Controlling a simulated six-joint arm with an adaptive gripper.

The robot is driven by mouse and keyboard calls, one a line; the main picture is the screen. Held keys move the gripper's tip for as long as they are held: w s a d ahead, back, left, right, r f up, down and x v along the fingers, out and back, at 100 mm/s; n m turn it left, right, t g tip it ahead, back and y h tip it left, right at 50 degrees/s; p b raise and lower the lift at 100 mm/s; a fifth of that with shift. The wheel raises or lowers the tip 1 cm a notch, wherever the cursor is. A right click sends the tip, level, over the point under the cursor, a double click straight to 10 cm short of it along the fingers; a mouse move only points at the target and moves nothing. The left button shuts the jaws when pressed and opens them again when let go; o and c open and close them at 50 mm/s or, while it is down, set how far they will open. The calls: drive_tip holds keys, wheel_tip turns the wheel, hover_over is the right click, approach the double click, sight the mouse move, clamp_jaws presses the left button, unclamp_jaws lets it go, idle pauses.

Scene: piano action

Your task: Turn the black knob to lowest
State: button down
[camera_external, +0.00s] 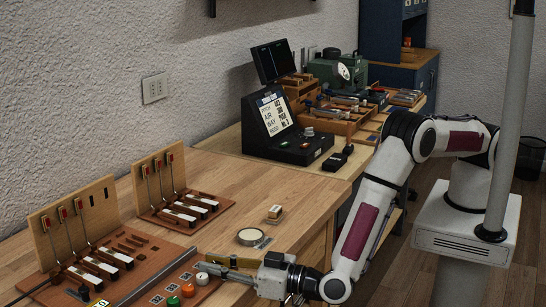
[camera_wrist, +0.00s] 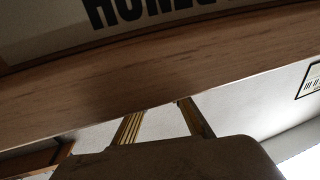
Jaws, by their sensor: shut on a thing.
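I cannot pick out the black knob with certainty. A small black piece (camera_external: 84,292) shows on the red-brown board at the lower left, and a small black block (camera_external: 335,162) with a dark top lies right of the sloped console. My gripper (camera_external: 204,263) reaches left, low over the near bench, just above a pale round-topped knob (camera_external: 202,278). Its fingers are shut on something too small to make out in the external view. In the wrist view two brass-coloured fingers (camera_wrist: 163,112) stand apart, and their tips are hidden behind a wooden edge (camera_wrist: 150,82).
Two upright wooden boards with levers (camera_external: 72,223) stand behind. A round tin (camera_external: 251,237) and a small block (camera_external: 275,212) lie behind my gripper. The sloped console (camera_external: 275,120) stands farther back.

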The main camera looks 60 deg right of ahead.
drive_tip(key=shift+y, duration=0.3)
drive_tip(key=c, duration=2.2)
unclamp_jaws()
drive_tip(key=shift+v, duration=6.05)
drive_tip(key=shift+o, duration=0.2)
